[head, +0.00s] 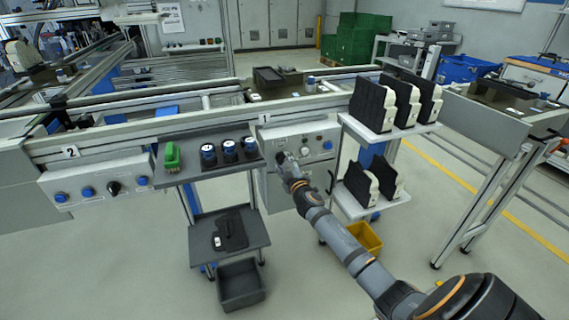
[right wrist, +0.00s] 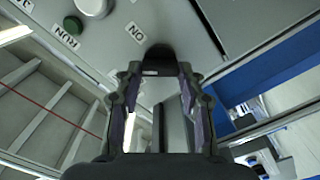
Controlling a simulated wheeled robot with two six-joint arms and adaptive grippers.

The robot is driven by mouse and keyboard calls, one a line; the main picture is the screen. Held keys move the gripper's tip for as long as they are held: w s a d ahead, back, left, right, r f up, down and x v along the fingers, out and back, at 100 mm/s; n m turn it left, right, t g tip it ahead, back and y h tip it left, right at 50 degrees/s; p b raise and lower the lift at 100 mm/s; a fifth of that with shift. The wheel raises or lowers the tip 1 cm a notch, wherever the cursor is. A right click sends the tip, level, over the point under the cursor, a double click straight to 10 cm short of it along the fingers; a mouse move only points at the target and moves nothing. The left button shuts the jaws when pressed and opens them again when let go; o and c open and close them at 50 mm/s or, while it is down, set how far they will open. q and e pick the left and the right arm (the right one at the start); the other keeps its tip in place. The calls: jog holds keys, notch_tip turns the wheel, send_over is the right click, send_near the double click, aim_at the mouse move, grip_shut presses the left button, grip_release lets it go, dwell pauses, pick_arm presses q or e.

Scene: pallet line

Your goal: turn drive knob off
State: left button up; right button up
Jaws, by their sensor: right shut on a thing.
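The grey control panel (head: 318,132) marked 1 is on the front of the line in the head view. My right gripper (head: 283,158) reaches up to its left part. In the right wrist view the fingers (right wrist: 158,75) are shut on a black knob (right wrist: 158,55), with one finger on each side of it. The knob sits on the panel face (right wrist: 180,30) beside an ON label (right wrist: 136,32). A green button (right wrist: 72,25) with a RUN label and a pale round button (right wrist: 94,6) are to the left. The knob's exact angle is hard to tell. My left gripper is not in view.
A grey shelf (head: 212,166) with several dark blue-topped parts and a green part (head: 172,157) is left of the gripper. A rack (head: 388,132) with black-and-white parts stands to the right. A second panel (head: 75,181) with a black knob (head: 113,187) is far left.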

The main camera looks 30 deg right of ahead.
jog(key=n, duration=0.3)
jog(key=shift+n, duration=0.4)
jog(key=shift+f+n+p, duration=0.1)
jog(key=shift+n+p, duration=0.25)
jog(key=shift+n, duration=0.45)
jog(key=shift+f+n, duration=0.1)
jog(key=shift+n, duration=1.2)
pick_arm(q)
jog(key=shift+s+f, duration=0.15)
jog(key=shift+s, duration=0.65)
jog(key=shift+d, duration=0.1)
pick_arm(e)
jog(key=shift+n, duration=0.3)
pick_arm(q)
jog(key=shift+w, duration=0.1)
pick_arm(e)
jog(key=o, duration=1.2)
jog(key=shift+c, duration=0.2)
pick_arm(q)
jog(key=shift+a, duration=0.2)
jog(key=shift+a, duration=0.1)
